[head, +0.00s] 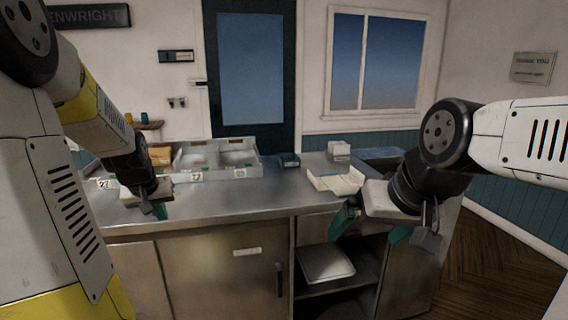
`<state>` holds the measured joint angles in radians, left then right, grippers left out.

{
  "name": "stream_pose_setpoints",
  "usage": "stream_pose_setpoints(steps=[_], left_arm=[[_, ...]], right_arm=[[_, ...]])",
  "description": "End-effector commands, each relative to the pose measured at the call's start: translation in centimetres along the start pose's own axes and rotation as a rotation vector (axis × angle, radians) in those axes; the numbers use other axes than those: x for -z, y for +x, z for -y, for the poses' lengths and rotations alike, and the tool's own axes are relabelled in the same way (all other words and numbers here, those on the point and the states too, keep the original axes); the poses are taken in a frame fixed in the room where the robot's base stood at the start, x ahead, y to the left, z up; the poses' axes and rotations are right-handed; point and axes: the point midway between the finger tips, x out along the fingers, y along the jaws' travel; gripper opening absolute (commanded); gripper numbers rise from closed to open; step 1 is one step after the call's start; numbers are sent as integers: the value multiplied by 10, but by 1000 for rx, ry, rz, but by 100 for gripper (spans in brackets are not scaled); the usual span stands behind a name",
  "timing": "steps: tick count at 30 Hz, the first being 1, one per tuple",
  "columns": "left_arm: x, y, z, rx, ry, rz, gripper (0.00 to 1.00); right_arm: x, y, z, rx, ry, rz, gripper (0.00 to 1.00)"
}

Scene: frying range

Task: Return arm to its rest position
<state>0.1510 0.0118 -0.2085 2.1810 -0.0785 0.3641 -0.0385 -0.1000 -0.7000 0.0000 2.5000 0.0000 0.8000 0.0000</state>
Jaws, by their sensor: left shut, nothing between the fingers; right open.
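My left arm comes in from the left, and its gripper (158,211) is over the front left edge of the steel counter. Its fingers are together with nothing seen between them. My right arm comes in from the right, and its gripper (372,232) is in front of the counter's right part. Its two green-tipped fingers are spread wide, and no item shows between them. My arm links hide parts of the counter's left end and right end.
The steel counter (250,201) holds a divided tray (218,160) with number tags, and an open white carton (337,183). Small white boxes (339,150) stand behind it. Below is an open shelf with a white item (326,263). The wood floor (495,262) at right is clear.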

Motion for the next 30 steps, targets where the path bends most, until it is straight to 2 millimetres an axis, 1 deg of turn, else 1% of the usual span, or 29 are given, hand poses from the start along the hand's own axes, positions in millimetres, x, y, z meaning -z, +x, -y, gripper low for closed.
stream_pose_setpoints(steps=[1, 3, 5, 6, 8, 9, 12, 15, 19, 21, 30], left_arm=[[-8, -27, -23, -40, 21, -8, 0], [-24, -59, -49, -87, 51, -6, 0], [-41, -84, -69, -125, 80, -4, 0], [-54, -101, -81, -150, 101, -2, 0], [-75, -124, -97, -182, 134, 3, 0], [-88, -138, -105, -201, 156, 5, 0], [-121, -165, -120, -238, 207, 10, 0], [-147, -182, -128, -261, 245, 15, 0], [-166, -192, -131, -274, 272, 20, 0], [-171, -194, -132, -276, 278, 23, 0], [-171, -194, -132, -276, 278, 23, 0]], right_arm=[[0, 0, 0, 0, 0, 0, 100], [0, 0, 0, 0, 0, 0, 100], [0, 0, 0, 0, 0, 0, 100], [0, 0, 0, 0, 0, 0, 100], [0, 0, 0, 0, 0, 0, 100], [0, 0, 0, 0, 0, 0, 100], [0, 0, 0, 0, 0, 0, 100], [0, 0, 0, 0, 0, 0, 100], [0, 0, 0, 0, 0, 0, 100], [0, 0, 0, 0, 0, 0, 100], [0, 0, 0, 0, 0, 0, 100]])
